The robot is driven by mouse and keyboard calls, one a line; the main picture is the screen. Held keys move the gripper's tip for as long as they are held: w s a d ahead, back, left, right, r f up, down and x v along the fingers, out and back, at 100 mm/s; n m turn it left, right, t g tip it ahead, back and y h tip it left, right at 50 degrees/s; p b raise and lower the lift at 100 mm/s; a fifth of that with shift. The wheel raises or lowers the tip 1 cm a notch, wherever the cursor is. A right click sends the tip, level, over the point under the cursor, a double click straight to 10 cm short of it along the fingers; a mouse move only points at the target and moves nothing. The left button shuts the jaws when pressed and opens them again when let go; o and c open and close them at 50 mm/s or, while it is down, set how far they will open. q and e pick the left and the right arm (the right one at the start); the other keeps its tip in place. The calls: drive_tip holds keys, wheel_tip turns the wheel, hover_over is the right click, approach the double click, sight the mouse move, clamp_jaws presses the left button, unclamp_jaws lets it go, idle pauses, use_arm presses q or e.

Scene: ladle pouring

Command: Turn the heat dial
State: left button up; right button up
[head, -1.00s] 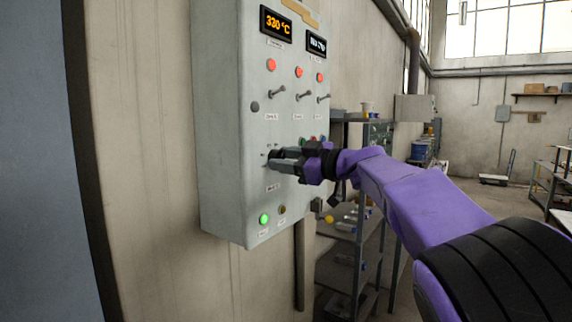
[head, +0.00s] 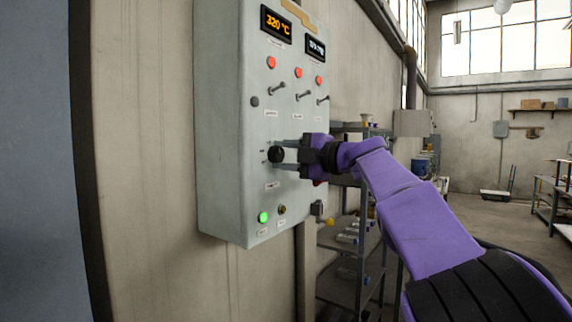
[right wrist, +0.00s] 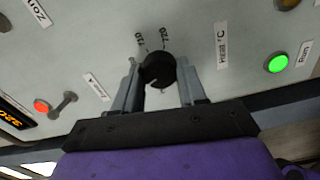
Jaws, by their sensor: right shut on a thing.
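The heat dial (head: 276,154) is a round black knob on the front of the grey control panel (head: 222,130). My right gripper (head: 284,155) is shut on it, one finger on each side. In the right wrist view the dial (right wrist: 158,69) sits between the fingertips of my right gripper (right wrist: 160,80), beside a "Heat °C" label (right wrist: 222,45) and small scale marks reading 710 and 720. The orange display (head: 276,24) at the panel's top reads 320 °C. My left gripper is not in view.
Several red lights and toggle switches (head: 276,90) are above the dial. A lit green light (head: 263,217) is below it. A second display (head: 315,46) is too blurred to read. Metal shelving (head: 352,245) stands right of the panel; open floor lies further right.

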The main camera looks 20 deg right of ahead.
drive_tip(key=n+b, duration=0.3)
drive_tip(key=n, duration=0.2)
drive_tip(key=shift+f, duration=0.15)
drive_tip(key=shift+n+b, duration=0.95)
drive_tip(key=shift+n, duration=1.45)
drive_tip(key=o, duration=1)
drive_tip(key=shift+o, duration=0.2)
drive_tip(key=shift+d, duration=0.1)
